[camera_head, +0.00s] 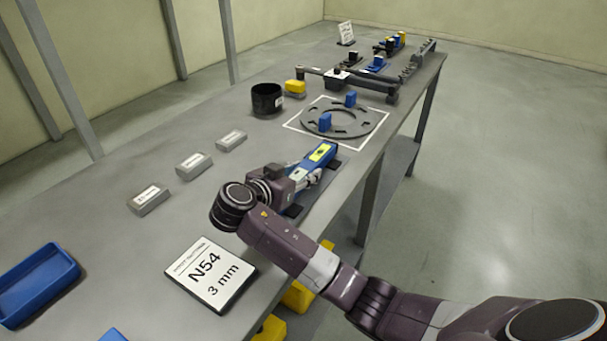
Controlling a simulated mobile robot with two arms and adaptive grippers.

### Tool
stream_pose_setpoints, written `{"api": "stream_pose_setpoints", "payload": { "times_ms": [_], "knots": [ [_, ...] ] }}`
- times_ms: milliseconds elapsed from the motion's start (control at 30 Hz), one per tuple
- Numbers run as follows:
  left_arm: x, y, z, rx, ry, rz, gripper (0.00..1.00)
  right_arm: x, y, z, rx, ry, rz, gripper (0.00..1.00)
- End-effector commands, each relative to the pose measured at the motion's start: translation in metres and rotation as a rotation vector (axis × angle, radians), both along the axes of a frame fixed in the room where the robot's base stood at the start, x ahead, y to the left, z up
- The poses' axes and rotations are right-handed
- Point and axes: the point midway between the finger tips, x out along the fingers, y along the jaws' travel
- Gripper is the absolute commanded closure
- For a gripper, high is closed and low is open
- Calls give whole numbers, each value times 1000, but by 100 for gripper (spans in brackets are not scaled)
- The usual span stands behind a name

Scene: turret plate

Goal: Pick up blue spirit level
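The blue spirit level (323,153), a long blue bar with a yellow-green patch on top, lies near the table's right edge, on or over a dark grey pad. My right gripper (309,176) is at the near part of the level, with its fingers pointing along it. The wrist and fingers hide that near part. The fingers overlap the level in this view, and I cannot tell whether they are closed on it. My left gripper is not in view.
Past the level, a dark slotted ring (372,121) with blue blocks lies inside a white square. A black cup (267,98) and several grey blocks (194,166) stand to the left. An N54 sign (211,274) and blue tray (37,284) are nearer.

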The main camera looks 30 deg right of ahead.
Motion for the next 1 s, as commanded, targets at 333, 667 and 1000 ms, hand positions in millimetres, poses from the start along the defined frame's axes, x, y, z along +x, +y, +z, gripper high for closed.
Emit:
{"api": "stream_pose_setpoints", "payload": {
  "times_ms": [333, 667, 1000],
  "knots": [
    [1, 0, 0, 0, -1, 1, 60, 0, 0, 0, 0, 0, 0, 100],
    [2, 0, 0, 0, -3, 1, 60, 1, 0, 5, 0, -5, 1, 100],
    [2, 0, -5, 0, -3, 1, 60, 1, 1, 51, 3, -11, 0, 100]
  ]
}}
